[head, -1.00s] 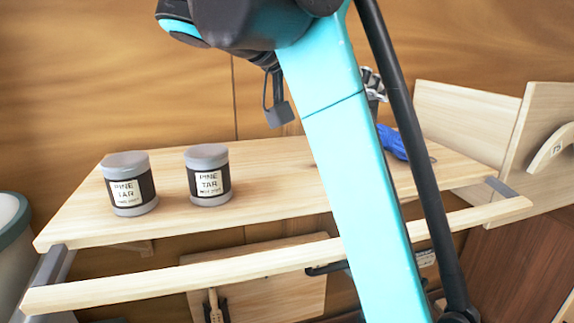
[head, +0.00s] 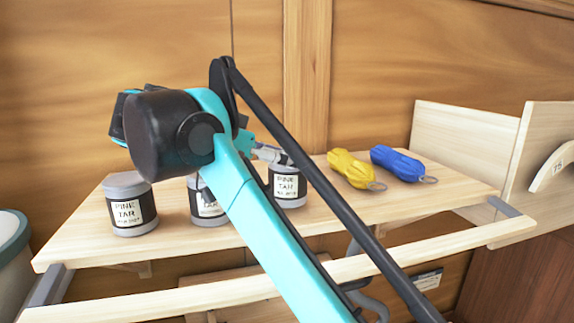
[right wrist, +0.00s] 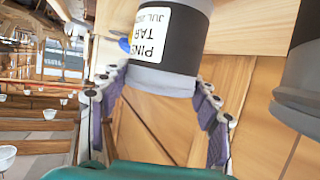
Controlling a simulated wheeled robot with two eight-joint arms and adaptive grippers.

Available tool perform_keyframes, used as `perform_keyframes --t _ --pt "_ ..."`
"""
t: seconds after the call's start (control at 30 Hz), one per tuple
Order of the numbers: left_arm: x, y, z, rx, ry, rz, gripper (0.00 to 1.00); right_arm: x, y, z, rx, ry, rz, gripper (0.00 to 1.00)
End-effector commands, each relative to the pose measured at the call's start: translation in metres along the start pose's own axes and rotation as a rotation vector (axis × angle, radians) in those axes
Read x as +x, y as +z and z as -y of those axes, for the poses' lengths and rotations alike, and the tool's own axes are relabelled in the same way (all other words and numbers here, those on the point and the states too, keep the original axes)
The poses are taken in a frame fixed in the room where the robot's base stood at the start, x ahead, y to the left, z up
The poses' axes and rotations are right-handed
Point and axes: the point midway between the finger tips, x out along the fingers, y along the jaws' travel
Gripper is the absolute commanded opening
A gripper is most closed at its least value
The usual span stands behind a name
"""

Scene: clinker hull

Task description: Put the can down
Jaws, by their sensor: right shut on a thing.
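Three grey-lidded cans with black bands and white PINE TAR labels show in the head view. The left can (head: 130,205) and the middle can (head: 207,207) stand on the pale wooden shelf (head: 85,240); my arm partly covers the middle one. The third can (head: 288,187) is upright at the shelf, right of them, with my right gripper (head: 268,153) at its upper left. In the right wrist view my right gripper (right wrist: 163,95) has its fingers on both sides of the held can (right wrist: 168,45). I cannot tell whether its base touches the shelf. My left gripper is out of view.
A yellow object (head: 350,170) and a blue object (head: 398,163), each with a ring, lie right of the held can. A rail (head: 450,247) runs along the shelf front. In the right wrist view a neighbouring can (right wrist: 302,85) is close on the right.

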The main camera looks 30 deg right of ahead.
Motion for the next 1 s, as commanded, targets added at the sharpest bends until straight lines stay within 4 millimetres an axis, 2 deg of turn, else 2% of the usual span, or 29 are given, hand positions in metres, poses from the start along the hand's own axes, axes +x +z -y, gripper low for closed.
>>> perform_keyframes --t 0.1,0.47,0.5,0.57,0.9,1.0 --pt "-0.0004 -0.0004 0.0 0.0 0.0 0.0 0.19 0.0043 0.0096 -0.0003 0.0 0.0 -0.002 0.09" --pt "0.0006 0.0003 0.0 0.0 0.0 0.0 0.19 0.0057 0.0127 -0.0005 0.0 0.0 -0.002 0.09" --pt "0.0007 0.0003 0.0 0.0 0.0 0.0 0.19 0.0058 0.0134 -0.0002 0.0 0.0 0.0 0.67" --pt "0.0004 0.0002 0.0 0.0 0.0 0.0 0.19 0.0057 0.013 -0.0003 0.0 0.0 0.0 0.82" --pt "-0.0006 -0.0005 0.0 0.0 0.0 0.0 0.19 0.0049 0.0111 -0.0003 0.0 0.0 0.0 0.82" --pt "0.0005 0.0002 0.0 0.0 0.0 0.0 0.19 -0.003 0.0117 0.0005 -0.001 -0.001 0.0 0.82"
